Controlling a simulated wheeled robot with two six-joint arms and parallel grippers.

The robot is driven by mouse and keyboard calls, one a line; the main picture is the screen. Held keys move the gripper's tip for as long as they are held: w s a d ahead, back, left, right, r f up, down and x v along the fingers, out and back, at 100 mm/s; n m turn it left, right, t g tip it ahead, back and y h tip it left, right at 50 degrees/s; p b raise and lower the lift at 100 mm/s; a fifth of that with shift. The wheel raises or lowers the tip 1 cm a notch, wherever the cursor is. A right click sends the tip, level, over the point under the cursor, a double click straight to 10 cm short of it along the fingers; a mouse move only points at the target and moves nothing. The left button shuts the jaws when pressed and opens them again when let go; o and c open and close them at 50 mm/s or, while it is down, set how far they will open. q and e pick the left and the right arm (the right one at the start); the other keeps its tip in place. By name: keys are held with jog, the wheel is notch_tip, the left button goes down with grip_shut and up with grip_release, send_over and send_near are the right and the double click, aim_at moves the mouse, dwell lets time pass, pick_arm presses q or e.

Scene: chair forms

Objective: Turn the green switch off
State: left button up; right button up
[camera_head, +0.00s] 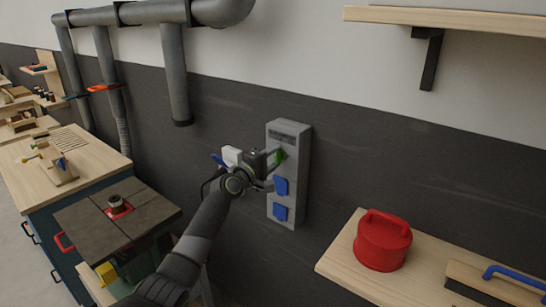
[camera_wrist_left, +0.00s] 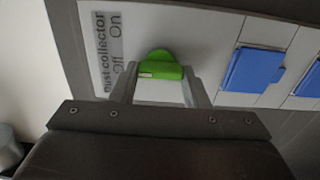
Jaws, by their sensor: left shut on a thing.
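The grey switch box (camera_head: 304,150) is fixed to the dark lower part of the wall. The green switch (camera_head: 280,157) sits near its top, above two blue socket covers (camera_head: 281,187). In the left wrist view the green switch (camera_wrist_left: 161,69) lies between the two fingers of my left gripper (camera_wrist_left: 157,85), which is shut on it. A label (camera_wrist_left: 109,40) beside the switch reads "dust collector", with "On" and "Off". The fingers partly cover the switch in the head view. My right gripper is not in view.
A wooden shelf (camera_head: 340,262) at lower right holds a red container (camera_head: 383,240) and a blue-handled tool (camera_head: 514,275). A machine table (camera_head: 85,222) and a workbench (camera_head: 95,160) stand at left. Grey pipes (camera_head: 175,75) run along the wall above.

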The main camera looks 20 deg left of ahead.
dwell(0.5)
pick_arm(q)
jog(key=o, duration=1)
jog(key=b+v, duration=0.2)
jog(key=v, duration=1.5)
jog(key=shift+s+a, duration=0.1)
jog(key=shift+s, duration=0.05)
